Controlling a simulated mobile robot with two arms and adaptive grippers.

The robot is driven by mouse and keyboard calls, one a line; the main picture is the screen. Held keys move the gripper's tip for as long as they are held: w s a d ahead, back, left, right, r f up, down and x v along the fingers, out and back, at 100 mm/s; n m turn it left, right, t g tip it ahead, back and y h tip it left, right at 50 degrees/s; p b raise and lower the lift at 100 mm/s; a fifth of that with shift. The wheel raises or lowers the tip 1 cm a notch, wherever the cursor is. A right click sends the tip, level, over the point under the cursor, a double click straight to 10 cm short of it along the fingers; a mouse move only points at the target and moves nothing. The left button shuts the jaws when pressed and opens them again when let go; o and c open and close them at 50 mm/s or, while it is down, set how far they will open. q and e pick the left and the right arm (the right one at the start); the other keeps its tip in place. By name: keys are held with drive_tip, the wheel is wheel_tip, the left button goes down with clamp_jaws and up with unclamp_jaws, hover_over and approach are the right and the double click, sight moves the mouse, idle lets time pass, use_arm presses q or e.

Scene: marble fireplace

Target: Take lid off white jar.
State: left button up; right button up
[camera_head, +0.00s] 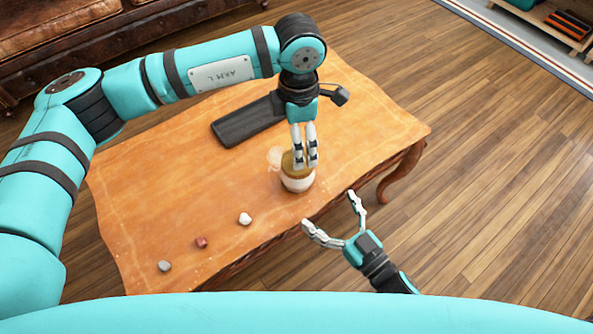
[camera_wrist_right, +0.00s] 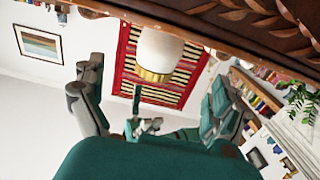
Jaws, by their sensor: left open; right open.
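The white jar (camera_head: 298,184) stands near the right front edge of the orange-brown table, with a golden-brown lid (camera_head: 288,163) on top. My left gripper (camera_head: 305,165) points down over the lid, its open fingers at the lid's level; whether they touch it I cannot tell. They hide part of the lid. My right gripper (camera_head: 330,212) is open and empty, just off the table's front edge, below and to the right of the jar. In the right wrist view, turned upside down, the white jar (camera_wrist_right: 161,47) and its gold lid (camera_wrist_right: 153,75) show between the spread fingers.
The table (camera_head: 150,210) bears a dark flat object (camera_head: 247,121) behind the jar and three small stones, the nearest to the jar being white (camera_head: 245,219). A pale object (camera_head: 274,155) is beside the lid. A leather sofa (camera_head: 60,30) stands behind; wooden floor is free right.

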sight(298, 172)
use_arm(q)
drive_tip(key=shift+w, duration=0.1)
use_arm(e)
drive_tip(key=x, duration=1.2)
drive_tip(key=shift+w+a, duration=0.2)
drive_tip(key=shift+w, duration=0.1)
drive_tip(key=c, duration=2)
use_arm(q)
drive_tip(key=m, duration=0.5)
use_arm(e)
clamp_jaws()
use_arm(q)
drive_tip(key=m, duration=0.7)
drive_tip(key=shift+m, duration=0.3)
drive_tip(key=m, duration=1.4)
drive_tip(key=shift+f, duration=4.05)
drive_tip(key=shift+c, duration=0.4)
